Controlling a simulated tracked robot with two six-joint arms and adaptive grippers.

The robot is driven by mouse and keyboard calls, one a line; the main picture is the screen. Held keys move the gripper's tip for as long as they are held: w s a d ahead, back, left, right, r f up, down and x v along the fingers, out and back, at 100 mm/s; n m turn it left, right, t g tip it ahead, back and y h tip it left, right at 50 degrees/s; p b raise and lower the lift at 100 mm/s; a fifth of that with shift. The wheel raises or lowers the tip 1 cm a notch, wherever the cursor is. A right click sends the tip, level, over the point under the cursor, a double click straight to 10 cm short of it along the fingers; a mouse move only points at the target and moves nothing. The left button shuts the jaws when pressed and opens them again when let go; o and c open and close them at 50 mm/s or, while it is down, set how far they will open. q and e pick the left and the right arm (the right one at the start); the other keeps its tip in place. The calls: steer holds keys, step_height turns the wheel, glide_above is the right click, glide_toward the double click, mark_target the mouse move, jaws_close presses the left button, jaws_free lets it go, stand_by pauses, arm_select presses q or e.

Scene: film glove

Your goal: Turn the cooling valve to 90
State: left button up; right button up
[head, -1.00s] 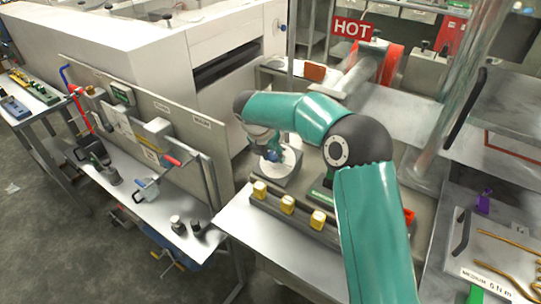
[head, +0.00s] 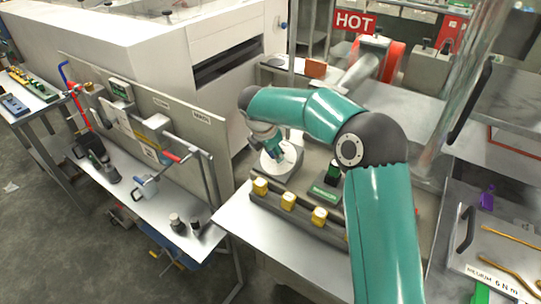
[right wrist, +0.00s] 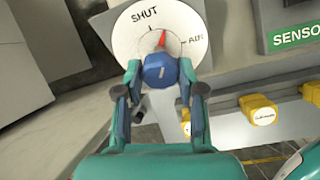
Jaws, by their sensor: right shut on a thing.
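The cooling valve has a round white dial (right wrist: 190,22) with a blue knob (right wrist: 158,72) and a red pointer (right wrist: 161,39). The dial reads SHUT at the top and has another label at the right that is hard to read. The pointer stands between the two, close to the SHUT tick. My right gripper (right wrist: 160,80) is shut on the blue knob, one finger on each side. In the head view the white dial (head: 292,158) lies under my right gripper (head: 275,152), which mostly hides the knob. My left gripper is not in view.
A rail with yellow blocks (head: 289,201) stands in front of the valve, with a green SENSOR-labelled block (head: 325,193) to its right. A HOT sign (head: 354,22) hangs behind. A panel bench (head: 150,205) stands at the left, and grey floor is free in front.

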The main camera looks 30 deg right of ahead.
steer(key=m+b, duration=0.1)
steer(key=m, duration=0.1)
steer(key=m+b, duration=0.1)
steer(key=m, duration=0.1)
steer(key=m+b, duration=0.2)
steer(key=shift+s+d+f+t, duration=0.2)
steer(key=shift+d+t, duration=0.1)
steer(key=shift+d, duration=0.05)
steer(key=m+b, duration=0.1)
steer(key=m, duration=0.1)
steer(key=m+b, duration=0.2)
steer(key=m, duration=0.1)
steer(key=shift+a+t+h, duration=0.1)
steer(key=shift+t+h, duration=0.2)
steer(key=shift+s+m, duration=0.1)
steer(key=shift+m, duration=0.3)
steer(key=o, duration=1.1)
steer(key=shift+o, duration=0.2)
steer(key=shift+a+r, duration=0.1)
steer(key=shift+r, duration=0.15)
